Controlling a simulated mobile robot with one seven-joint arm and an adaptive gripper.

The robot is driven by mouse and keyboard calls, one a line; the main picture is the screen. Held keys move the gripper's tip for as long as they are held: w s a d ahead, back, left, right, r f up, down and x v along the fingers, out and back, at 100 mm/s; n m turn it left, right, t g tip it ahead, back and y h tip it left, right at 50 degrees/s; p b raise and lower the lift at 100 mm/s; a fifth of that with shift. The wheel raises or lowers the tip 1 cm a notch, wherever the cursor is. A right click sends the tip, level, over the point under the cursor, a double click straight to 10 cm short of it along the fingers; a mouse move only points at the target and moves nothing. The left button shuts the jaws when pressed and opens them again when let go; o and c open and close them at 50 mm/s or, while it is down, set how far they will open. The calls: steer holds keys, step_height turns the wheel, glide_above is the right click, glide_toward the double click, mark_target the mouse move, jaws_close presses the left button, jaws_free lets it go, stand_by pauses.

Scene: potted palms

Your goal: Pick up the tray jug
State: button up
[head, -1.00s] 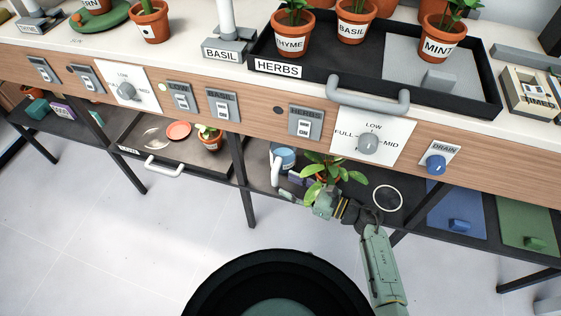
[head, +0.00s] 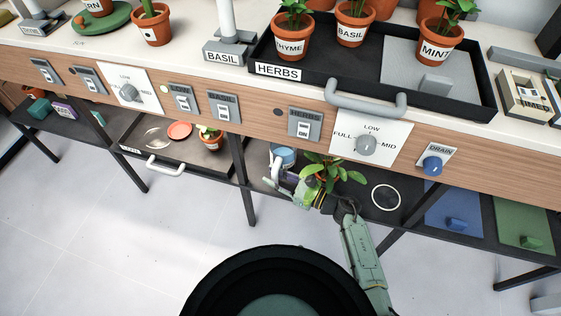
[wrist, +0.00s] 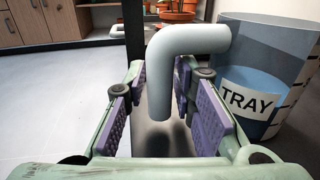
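The tray jug (wrist: 262,80) is a grey cylinder with a blue window and the label TRAY, at the right of the wrist view. In the head view the jug (head: 284,155) stands on the lower shelf, its lower part partly hidden. Its bent pale grey handle (wrist: 187,42) reaches into the space between the purple-padded fingers of my gripper (wrist: 165,112). The fingers are open, with a gap visible on each side of the handle. In the head view my gripper (head: 283,185) is at the shelf's front edge, just in front of the jug.
A leafy potted plant (head: 325,175) stands right beside my gripper and wrist. A white ring (head: 386,197) lies on the shelf to the right. A dark table leg (head: 243,182) is to the left. The worktop with the herbs tray (head: 352,84) overhangs the shelf.

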jaws_close()
steer(key=shift+r, duration=0.1)
stand_by(0.3)
